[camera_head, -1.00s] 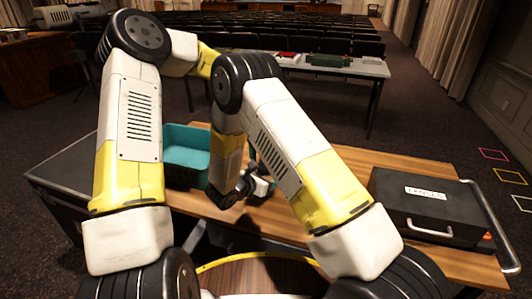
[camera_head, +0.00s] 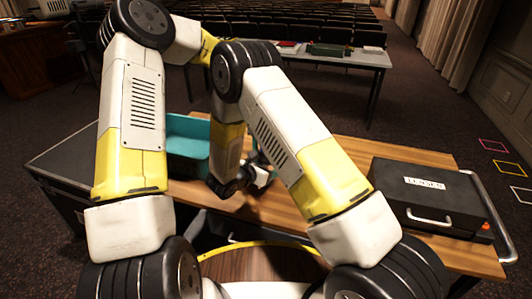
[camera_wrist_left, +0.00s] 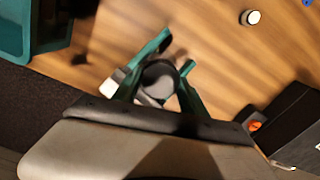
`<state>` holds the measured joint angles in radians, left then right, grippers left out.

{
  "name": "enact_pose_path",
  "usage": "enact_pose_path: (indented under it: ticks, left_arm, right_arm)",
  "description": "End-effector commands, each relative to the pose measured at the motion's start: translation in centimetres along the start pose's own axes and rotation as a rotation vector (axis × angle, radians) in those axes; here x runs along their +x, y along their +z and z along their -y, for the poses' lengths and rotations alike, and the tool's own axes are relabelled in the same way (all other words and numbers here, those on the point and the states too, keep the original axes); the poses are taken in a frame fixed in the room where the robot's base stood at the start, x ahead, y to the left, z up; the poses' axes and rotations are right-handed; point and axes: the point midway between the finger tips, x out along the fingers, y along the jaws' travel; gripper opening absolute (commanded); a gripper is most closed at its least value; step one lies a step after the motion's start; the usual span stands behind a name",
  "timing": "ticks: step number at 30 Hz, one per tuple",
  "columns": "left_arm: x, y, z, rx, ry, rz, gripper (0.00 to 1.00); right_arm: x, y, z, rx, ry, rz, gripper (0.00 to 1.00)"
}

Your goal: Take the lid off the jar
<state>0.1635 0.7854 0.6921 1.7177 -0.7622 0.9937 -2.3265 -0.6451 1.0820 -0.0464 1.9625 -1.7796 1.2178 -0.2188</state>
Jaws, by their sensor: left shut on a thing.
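My left gripper (camera_wrist_left: 175,54) has its green fingers closed around a round dark-grey thing with a pale lower part (camera_wrist_left: 158,80). It looks like the jar or its lid; I cannot tell which, or whether it touches the desk. In the head view the left gripper (camera_head: 258,174) is small and partly hidden behind my arm links, low over the middle of the desk. A small white disc with a dark rim (camera_wrist_left: 252,17) lies apart on the wood in the left wrist view; I cannot tell what it is. My right gripper does not show.
The wooden desk (camera_head: 345,155) has a teal bin (camera_head: 188,137) at left and a black case (camera_head: 425,193) with a handle at right. The bin also shows in the left wrist view (camera_wrist_left: 45,25). Bare wood lies between the gripper and the case.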

Motion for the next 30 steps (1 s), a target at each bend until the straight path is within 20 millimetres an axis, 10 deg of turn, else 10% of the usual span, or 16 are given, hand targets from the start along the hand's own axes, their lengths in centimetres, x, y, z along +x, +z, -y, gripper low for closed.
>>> enact_pose_path:
  ticks: [9,10,13,30]
  left_arm:
    - [0.0,0.0,0.0,-0.053,0.0,0.001,0.01]
    - [0.0,0.0,0.0,-0.053,0.0,0.001,0.52]
    - [0.0,0.0,0.0,-0.052,0.0,0.001,0.71]
    - [-3.2,0.1,-0.1,-0.053,0.0,0.004,0.72]
  right_arm:
    - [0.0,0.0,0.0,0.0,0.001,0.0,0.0]
    - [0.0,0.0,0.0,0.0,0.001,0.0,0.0]
    - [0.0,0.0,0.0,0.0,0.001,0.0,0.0]
    - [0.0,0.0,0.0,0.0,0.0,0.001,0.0]
